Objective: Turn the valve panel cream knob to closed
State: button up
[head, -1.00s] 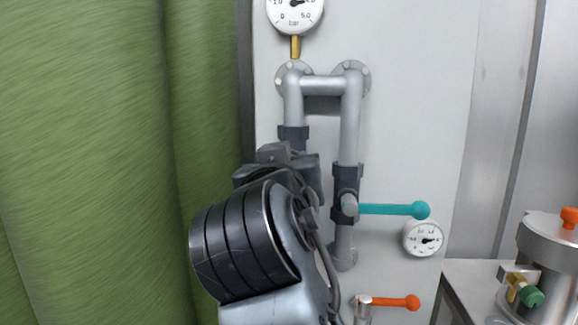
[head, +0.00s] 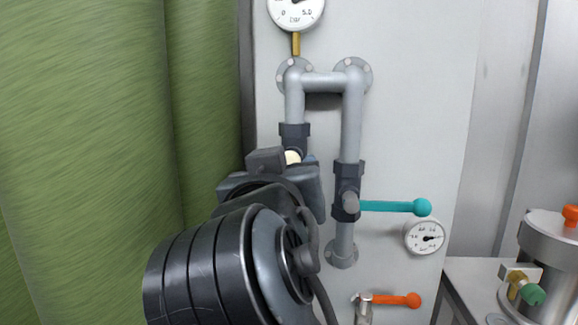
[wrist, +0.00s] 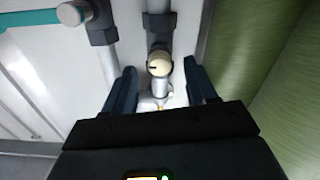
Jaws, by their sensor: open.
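The cream knob (wrist: 159,63) is on a dark valve body (wrist: 158,27) on a grey pipe. In the wrist view it appears between the tips of my gripper (wrist: 159,68), which is open with one finger on each side. A dark mark shows on the knob's face. In the head view only a small part of the cream knob (head: 292,157) shows above my gripper (head: 308,172); my wrist hides the rest.
A teal lever (head: 395,206) sticks out right from the neighbouring pipe, above a small gauge (head: 424,236). An orange lever (head: 395,299) is lower. A green curtain (head: 90,160) hangs left. A metal vessel (head: 548,240) stands at right.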

jog(key=shift+s, duration=1.55)
jog(key=s+d+f+n+g+y+p, duration=0.1)
jog(key=s+d+f, duration=0.3)
jog(key=f, duration=0.4)
jog(key=s+d+f+n+g+y+p, duration=0.1)
jog(key=s+d+f, duration=0.25)
jog(key=f, duration=0.55)
jog(key=s+d+f+n+g+y, duration=0.1)
jog(key=s+d+f, duration=0.2)
jog(key=d+f, duration=0.35)
jog(key=s+d+f+m+p, duration=0.1)
jog(key=s+d+f, duration=0.2)
jog(key=s, duration=0.3)
jog(key=s+d+f+m, duration=0.1)
jog(key=s+d+f, duration=0.15)
jog(key=s, duration=0.45)
jog(key=s+d+r+m+h, duration=0.1)
jog(key=s+d+r, duration=0.1)
jog(key=s, duration=0.5)
jog(key=s+d+r+m+h+p, duration=0.1)
jog(key=s+d+r, duration=0.1)
jog(key=s+d, duration=0.2)
jog(key=s, duration=0.3)
jog(key=shift+s+m+p, duration=0.3)
jog(key=shift+s, duration=0.05)
